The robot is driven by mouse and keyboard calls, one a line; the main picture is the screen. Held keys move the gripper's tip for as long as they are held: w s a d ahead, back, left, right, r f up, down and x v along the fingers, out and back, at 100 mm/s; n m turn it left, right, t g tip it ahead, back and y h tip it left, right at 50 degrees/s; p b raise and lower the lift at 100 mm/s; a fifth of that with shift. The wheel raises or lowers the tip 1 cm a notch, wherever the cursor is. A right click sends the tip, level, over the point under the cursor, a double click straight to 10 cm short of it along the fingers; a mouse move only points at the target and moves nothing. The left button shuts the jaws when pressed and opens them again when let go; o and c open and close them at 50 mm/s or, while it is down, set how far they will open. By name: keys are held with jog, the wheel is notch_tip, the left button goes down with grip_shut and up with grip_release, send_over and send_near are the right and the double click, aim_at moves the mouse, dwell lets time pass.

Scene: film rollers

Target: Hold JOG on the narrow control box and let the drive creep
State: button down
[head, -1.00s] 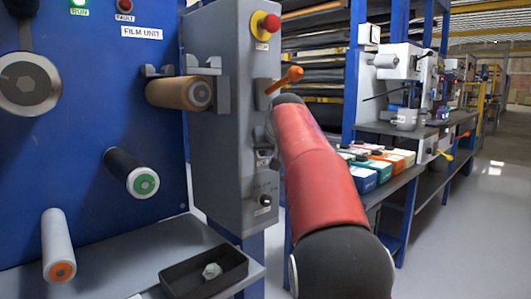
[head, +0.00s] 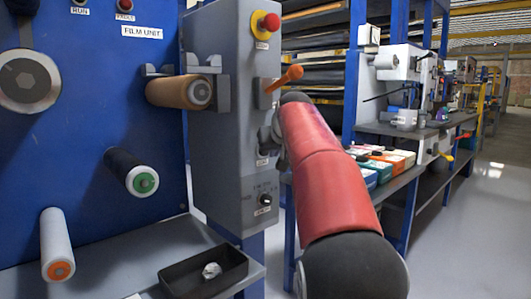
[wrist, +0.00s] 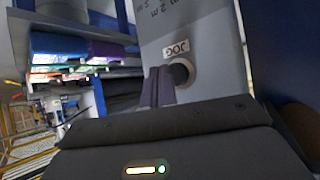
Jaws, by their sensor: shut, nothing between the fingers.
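The narrow control box (head: 222,120) is a tall grey cabinet at the right edge of the blue film unit. In the wrist view, the JOG label (wrist: 176,48) appears upside down beside a round dark button (wrist: 181,74) in a pale ring. My gripper (wrist: 158,72) is shut and empty, its fingertips close beside the button and overlapping its edge in the picture. I cannot tell whether they touch it. In the head view my gripper (head: 268,143) is at the box's front face, partly hidden by my red arm, and the JOG button is hidden.
The box also carries a red stop button (head: 271,22), an orange lever (head: 287,78) and a lower black knob (head: 265,200). A brown roller (head: 178,92) sits left of the box. A black tray (head: 203,272) lies on the shelf below. Open floor is at right.

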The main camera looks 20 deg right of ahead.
jog(key=s, duration=0.1)
jog(key=s+d+b, duration=0.1)
jog(key=s, duration=0.2)
jog(key=shift+s+d+b, duration=0.25)
jog(key=shift+d+b, duration=0.05)
jog(key=shift+b, duration=0.1)
jog(key=s+a+f+g+y+p, duration=0.1)
jog(key=s+a+f+p, duration=0.1)
jog(key=s+a+f, duration=0.45)
jog(key=s+a+f+n+g+p, duration=0.15)
jog(key=s+a, duration=0.25)
jog(key=s, duration=0.5)
jog(key=s+a+f+g+y+p, duration=0.1)
jog(key=s+a+f+p, duration=0.1)
jog(key=s+a+f, duration=0.4)
jog(key=s+a+f+g+p, duration=0.1)
jog(key=s+f, duration=0.7)
jog(key=s, duration=0.3)
jog(key=shift+s+a, duration=0.3)
jog(key=shift+a, duration=0.05)
jog(key=shift+n+g, duration=0.25)
